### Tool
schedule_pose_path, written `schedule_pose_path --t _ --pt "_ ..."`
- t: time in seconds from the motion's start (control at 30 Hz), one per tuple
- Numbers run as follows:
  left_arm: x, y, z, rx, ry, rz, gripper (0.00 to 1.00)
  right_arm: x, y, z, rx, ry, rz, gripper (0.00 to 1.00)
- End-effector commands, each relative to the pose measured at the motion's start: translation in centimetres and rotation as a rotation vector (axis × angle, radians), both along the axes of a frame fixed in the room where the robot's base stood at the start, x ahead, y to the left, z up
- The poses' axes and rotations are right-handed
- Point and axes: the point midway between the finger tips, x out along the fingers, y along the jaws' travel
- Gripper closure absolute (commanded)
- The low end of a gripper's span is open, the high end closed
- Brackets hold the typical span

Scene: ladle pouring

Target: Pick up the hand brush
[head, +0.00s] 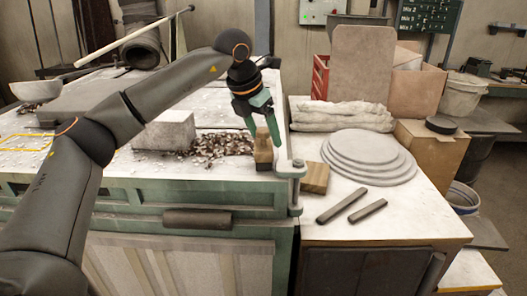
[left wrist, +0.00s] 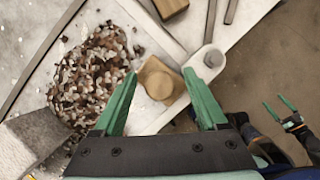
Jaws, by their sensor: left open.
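An upright wooden piece with a rounded top, which looks like the hand brush (head: 263,150), stands at the right edge of the left table, beside the metal corner fitting. No bristles can be made out. In the left wrist view the brush (left wrist: 157,80) shows between and beyond the fingertips. My left gripper (head: 264,135) is open and empty, pointing down just above the brush, with its green fingers either side of it. In the left wrist view, my right gripper (left wrist: 280,108) hangs at the right edge, far from the brush, with its fingers apart.
A pile of brown and white chips (head: 218,146) and a grey block (head: 165,131) lie left of the brush. On the right table are a wooden block (head: 315,178), two dark bars (head: 342,204), stacked round plates (head: 368,157) and folded cloth (head: 341,116).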

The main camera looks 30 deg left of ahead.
Motion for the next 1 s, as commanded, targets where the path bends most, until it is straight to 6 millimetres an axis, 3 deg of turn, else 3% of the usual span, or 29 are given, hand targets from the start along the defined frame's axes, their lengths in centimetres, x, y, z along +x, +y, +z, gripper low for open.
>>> schedule_pose_path --t 0.1,0.77,1.0 --pt "-0.01 0.03 0.01 0.0 0.0 0.0 0.26 0.0 0.0 -0.01 0.0 0.0 0.0 0.0" --pt "-0.02 0.03 0.06 0.001 0.0 0.0 1.0 0.02 -0.01 -0.01 0.0 -0.001 0.0 0.0" --pt "-0.02 0.03 0.08 0.001 0.0 0.0 1.0 0.03 -0.01 0.0 0.0 -0.001 0.0 0.0"
